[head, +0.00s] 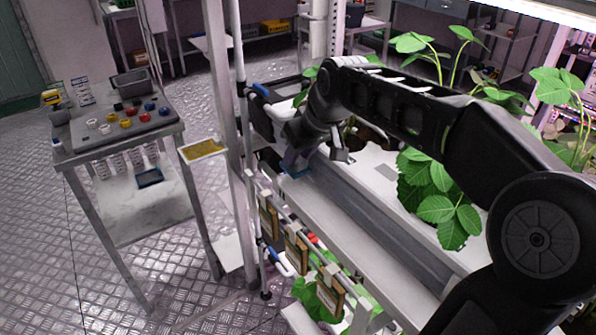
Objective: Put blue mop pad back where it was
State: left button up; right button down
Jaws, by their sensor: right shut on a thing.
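My right gripper (312,158) reaches in from the right over the white rack gutter, with its fingers pointing down. It is shut on the blue mop pad (295,173), of which only a small blue edge shows below the fingers. The rest of the pad is hidden by the gripper. The pad is at the gutter's left edge, close to the rack's upright; I cannot tell if it touches the gutter. My left gripper is not in view.
Leafy berry plants (440,210) grow right of my arm. A metal stand (120,155) at left holds coloured knobs on top and a dark blue-rimmed tray (149,178) on its lower shelf. Hanging tags (296,250) line the rack's near side. The floor at left is clear.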

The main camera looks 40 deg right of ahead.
aim_at(298, 170)
notch_tip(298, 170, down, 4)
jog(key=b, duration=0.3)
jog(key=shift+w+f, duration=0.1)
jog(key=shift+f, duration=0.1)
jog(key=shift+f, duration=0.1)
jog(key=c, duration=1.4)
grip_release()
jog(key=shift+c, duration=0.2)
jog(key=shift+r, duration=0.2)
jog(key=p+v, duration=0.1)
jog(key=v, duration=1.1)
